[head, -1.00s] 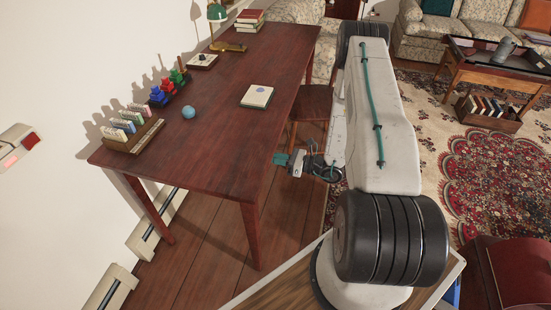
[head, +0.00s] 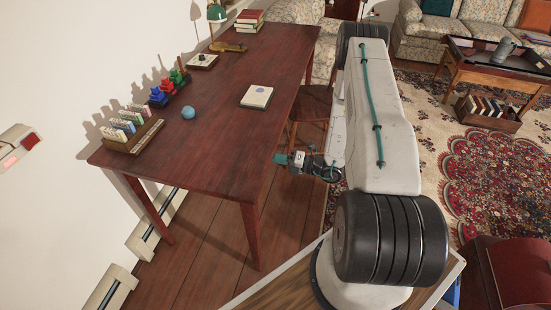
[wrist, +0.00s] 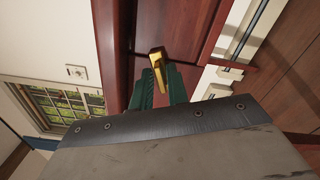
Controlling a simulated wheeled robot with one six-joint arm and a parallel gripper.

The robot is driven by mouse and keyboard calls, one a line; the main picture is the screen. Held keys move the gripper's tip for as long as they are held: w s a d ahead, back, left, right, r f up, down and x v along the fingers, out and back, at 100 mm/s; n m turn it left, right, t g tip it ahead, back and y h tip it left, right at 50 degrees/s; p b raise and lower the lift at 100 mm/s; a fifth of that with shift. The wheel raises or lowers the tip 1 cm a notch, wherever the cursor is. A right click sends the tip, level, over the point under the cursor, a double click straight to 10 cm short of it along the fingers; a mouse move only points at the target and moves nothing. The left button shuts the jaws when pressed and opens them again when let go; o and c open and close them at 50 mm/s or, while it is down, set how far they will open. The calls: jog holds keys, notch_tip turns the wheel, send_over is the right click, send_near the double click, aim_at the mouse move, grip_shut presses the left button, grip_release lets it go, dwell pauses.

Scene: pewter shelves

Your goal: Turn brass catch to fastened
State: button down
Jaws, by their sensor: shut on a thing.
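The brass catch (wrist: 157,58) shows in the wrist view on the dark red wooden front under the table edge. It looks like a small gold lever, tilted in the picture. My gripper (wrist: 160,74) has its two green fingers on either side of the lever and is shut on it. In the head view my gripper (head: 281,159) is at the right side of the table, just below its top. The catch itself is hidden in the head view.
The wooden table (head: 215,130) bears a rack of cards (head: 132,135), a blue ball (head: 188,113), a white pad (head: 257,96) and a green lamp (head: 217,14). A chair (head: 313,103) stands close beyond my gripper. Open floor lies below the table edge.

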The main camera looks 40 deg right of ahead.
jog(key=shift+f+m, duration=0.1)
jog(key=shift+m, duration=2.2)
jog(key=c, duration=1.6)
grip_release()
jog(key=shift+o, duration=0.2)
jog(key=shift+d, duration=0.1)
jog(key=v, duration=0.7)
jog(key=shift+s+d, duration=0.25)
jog(key=shift+s, duration=0.05)
